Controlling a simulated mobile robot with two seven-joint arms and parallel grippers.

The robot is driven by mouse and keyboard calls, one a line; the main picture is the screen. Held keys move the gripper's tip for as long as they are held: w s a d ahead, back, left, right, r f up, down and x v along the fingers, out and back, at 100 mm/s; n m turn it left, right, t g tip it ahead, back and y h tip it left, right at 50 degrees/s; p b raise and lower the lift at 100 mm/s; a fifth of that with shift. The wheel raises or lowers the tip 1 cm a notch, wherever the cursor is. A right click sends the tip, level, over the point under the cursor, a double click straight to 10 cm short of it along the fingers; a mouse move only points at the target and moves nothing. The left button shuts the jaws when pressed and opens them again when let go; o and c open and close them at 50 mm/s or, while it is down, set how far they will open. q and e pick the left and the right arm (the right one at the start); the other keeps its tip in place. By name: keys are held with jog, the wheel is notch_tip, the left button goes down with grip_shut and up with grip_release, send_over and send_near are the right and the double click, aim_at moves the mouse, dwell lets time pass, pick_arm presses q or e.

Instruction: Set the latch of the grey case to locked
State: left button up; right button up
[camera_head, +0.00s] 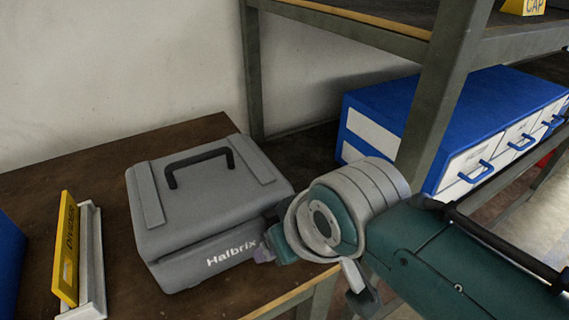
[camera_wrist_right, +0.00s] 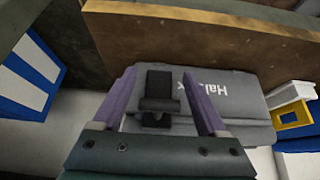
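The grey case (camera_head: 205,205), marked "Halbrix", sits closed on the brown table with its black carry handle (camera_head: 198,163) on the lid. It also shows in the right wrist view (camera_wrist_right: 240,95). Its dark latch (camera_wrist_right: 158,92) shows in the right wrist view, on the case's front face; my right arm hides it in the head view. My right gripper (camera_head: 265,253) is at the case's front right side. Its two purple fingers (camera_wrist_right: 158,76) are apart, one on each side of the latch; I cannot tell whether they touch it. My left gripper is out of view.
A yellow sign in a pale holder (camera_head: 82,255) stands left of the case. A blue and white drawer cabinet (camera_head: 450,125) stands at the right behind a metal shelf post (camera_head: 440,95). The table's front edge (camera_head: 285,297) runs just below my right gripper.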

jog(key=shift+s+d+r+p, duration=0.1)
jog(key=shift+s+r+p, duration=0.05)
jog(key=shift+r+p, duration=0.3)
jog(key=p+v, duration=0.4)
jog(key=v, duration=0.5)
jog(key=shift+s+d, duration=0.15)
